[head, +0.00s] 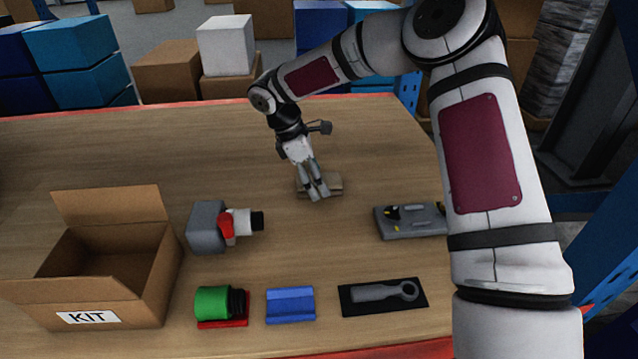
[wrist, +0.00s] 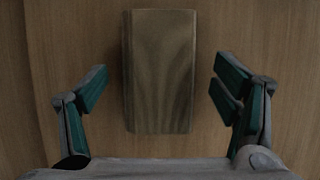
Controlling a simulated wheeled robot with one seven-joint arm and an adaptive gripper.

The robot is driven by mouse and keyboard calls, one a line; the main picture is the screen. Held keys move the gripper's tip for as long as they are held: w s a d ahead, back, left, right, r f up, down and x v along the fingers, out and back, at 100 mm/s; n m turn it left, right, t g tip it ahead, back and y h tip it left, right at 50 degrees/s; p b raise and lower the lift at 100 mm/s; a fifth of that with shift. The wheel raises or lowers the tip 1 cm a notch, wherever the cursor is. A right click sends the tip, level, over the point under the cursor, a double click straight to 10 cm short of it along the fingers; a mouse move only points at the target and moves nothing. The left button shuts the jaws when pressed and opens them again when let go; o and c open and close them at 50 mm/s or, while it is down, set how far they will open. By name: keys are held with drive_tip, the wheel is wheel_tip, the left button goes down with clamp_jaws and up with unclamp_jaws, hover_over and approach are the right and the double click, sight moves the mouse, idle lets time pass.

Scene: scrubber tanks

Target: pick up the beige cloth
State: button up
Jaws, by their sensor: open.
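The beige cloth (head: 333,184) lies folded as a flat rectangle on the wooden table, near its middle in the head view. In the wrist view the cloth (wrist: 160,72) stands lengthwise between my two fingers, with a gap on each side. My gripper (head: 319,195) points down at the cloth and partly hides it in the head view. In the wrist view my gripper (wrist: 158,90) is open and holds nothing. I cannot tell its exact height over the table.
An open cardboard box (head: 88,317) marked KIT stands at the left front. The back left table is clear.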

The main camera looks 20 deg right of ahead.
drive_tip(key=shift+c, duration=0.3)
drive_tip(key=c, duration=1.1)
wheel_tip(320, 180, up, 10)
drive_tip(key=shift+r+b, duration=0.1)
drive_tip(key=shift+b, duration=0.4)
